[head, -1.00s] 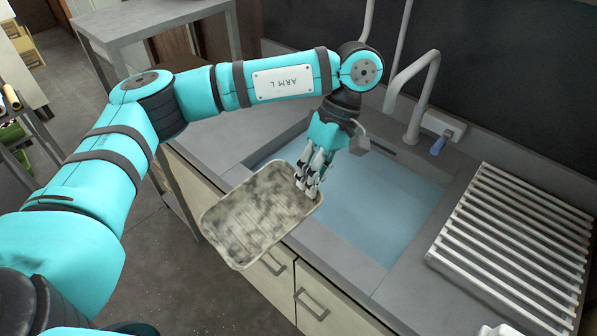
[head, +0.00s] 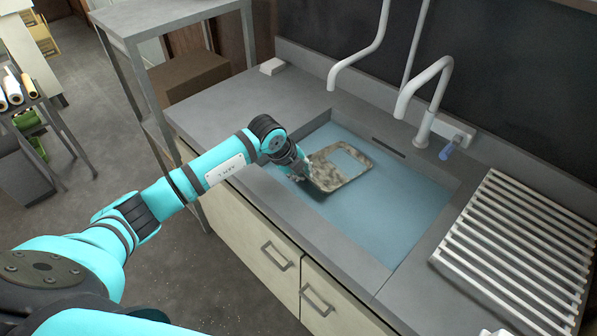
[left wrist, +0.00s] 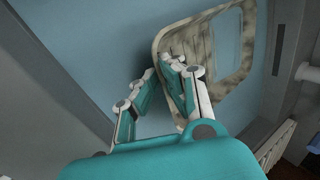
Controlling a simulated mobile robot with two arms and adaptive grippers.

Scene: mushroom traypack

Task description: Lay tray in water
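The tray (head: 325,179) is a shallow, mottled grey-beige tray. It lies in the blue water of the sink (head: 385,215), towards the back left. Its rim shows above the water, and blue water covers part of its floor at the far end. The near end stands higher, so the tray looks slightly tilted. My left gripper (head: 300,176) is at its near-left end. In the left wrist view its fingers (left wrist: 160,72) straddle the rim of the tray (left wrist: 200,35), close together; the exact contact is partly hidden. My right gripper is out of view.
Two white taps (head: 430,100) stand behind the sink. A slatted white drainer (head: 515,240) lies on the counter at right. Grey counter (head: 225,95) borders the sink. Open water lies right of and in front of the tray.

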